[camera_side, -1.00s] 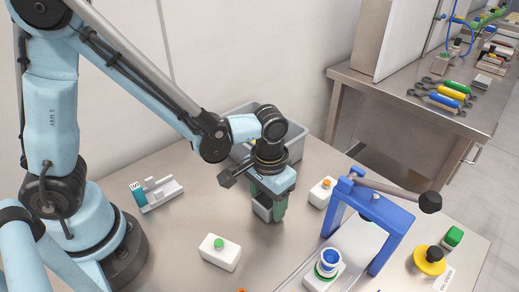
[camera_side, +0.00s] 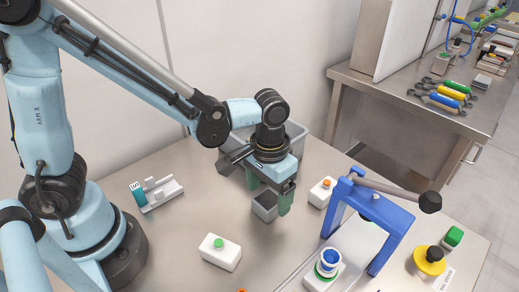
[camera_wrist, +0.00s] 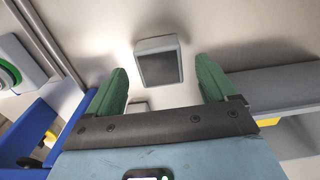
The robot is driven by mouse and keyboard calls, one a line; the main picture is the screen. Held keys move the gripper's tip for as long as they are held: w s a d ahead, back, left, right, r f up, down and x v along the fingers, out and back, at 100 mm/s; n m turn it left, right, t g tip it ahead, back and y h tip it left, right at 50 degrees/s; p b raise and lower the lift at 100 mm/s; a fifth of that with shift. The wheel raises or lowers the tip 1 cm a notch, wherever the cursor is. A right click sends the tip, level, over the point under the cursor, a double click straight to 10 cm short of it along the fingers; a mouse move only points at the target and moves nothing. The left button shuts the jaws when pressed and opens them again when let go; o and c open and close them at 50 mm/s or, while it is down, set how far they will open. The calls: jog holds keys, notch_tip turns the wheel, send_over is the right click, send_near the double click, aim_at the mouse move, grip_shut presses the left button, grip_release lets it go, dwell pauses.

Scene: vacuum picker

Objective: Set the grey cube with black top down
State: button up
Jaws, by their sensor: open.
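The grey cube with black top (camera_side: 264,211) stands on the steel table in the side view, below my gripper. In the wrist view its dark top with a grey rim (camera_wrist: 159,66) shows between and beyond the fingers. My gripper (camera_side: 269,200) has its green fingers spread wide. In the wrist view my gripper (camera_wrist: 163,67) has a visible gap on both sides of the cube and holds nothing. The cube looks upright and apart from the fingers.
A grey bin (camera_side: 298,132) stands behind my gripper. A white block with an orange button (camera_side: 322,193) and a blue frame with a lever (camera_side: 395,230) are to the right. A white block with a green button (camera_side: 220,252) is in front.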

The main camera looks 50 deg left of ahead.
aim_at(268, 199)
notch_tip(268, 199, up, 9)
jog(key=s+a+r+t, duration=0.1)
jog(key=s+a+t, duration=0.1)
jog(key=a+t, duration=0.5)
jog(key=shift+a+r, duration=0.25)
jog(key=shift+a, duration=2.5)
